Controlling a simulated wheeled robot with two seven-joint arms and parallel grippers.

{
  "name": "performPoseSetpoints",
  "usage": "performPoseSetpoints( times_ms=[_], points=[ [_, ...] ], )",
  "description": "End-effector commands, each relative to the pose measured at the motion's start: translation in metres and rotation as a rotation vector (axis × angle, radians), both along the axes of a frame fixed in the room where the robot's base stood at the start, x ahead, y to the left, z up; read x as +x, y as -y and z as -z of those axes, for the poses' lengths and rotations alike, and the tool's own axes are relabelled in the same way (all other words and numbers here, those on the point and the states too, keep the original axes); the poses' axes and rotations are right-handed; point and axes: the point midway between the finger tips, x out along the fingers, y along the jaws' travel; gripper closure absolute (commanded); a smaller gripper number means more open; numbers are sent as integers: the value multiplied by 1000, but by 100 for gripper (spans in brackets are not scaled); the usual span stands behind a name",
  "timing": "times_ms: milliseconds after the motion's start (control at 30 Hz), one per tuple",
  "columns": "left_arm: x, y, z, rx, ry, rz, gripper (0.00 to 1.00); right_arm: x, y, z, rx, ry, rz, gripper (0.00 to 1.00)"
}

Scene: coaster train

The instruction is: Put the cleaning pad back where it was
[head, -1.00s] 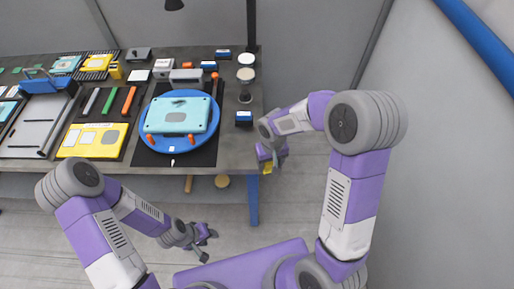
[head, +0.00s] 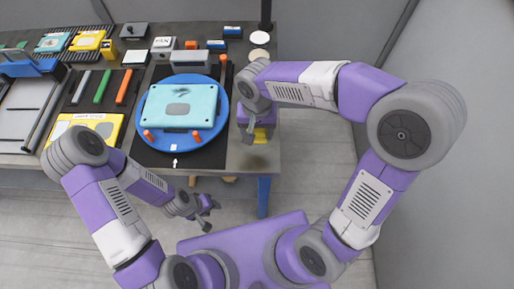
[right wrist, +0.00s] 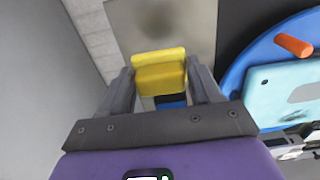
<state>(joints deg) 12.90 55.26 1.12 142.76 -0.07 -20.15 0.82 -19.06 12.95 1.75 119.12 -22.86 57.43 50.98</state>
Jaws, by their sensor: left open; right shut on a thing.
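The cleaning pad, a yellow block (head: 262,135), is held between the fingers of my right gripper (head: 257,124) over the right edge of the dark table. In the right wrist view the pad (right wrist: 160,75) sits between the two fingertips, with a shadow on the table beyond it. The pad looks raised above the tabletop. A small blue and black block (right wrist: 171,101) shows just behind the pad in the right wrist view; in the head view my gripper hides it. My left gripper (head: 206,206) is open and empty, low in front of the table.
A blue round turntable (head: 221,128) carrying a light-blue case (head: 181,105) and orange pegs stands just left of my right gripper. Pale discs (head: 259,38) lie at the back right. A yellow panel (head: 97,124) and coloured bars lie left. The floor right of the table is clear.

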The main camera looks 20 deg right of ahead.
Motion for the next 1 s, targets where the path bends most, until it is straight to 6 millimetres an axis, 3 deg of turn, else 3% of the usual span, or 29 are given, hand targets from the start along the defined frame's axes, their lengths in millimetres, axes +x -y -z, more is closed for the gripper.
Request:
performPoseSetpoints(
  times_ms=[33, 267, 500, 967, 1000],
  points=[
    [0, 0, 4, 0, 1, 0, 57, -1, 0, 12, -2, -4, 0, 65],
    [1, 0, 10, 0, 1, 0, 57, 0, 1, 36, 0, -2, -1, 65],
    [1, 0, 21, 0, 2, 0, 57, 0, 1, 75, -1, -3, -2, 65],
    [1, 0, 26, 0, 1, 0, 57, 1, 1, 83, 1, 1, -2, 65],
    [1, 0, 26, 0, 1, 1, 57, 1, 1, 84, 0, 0, -2, 35]
  ],
)
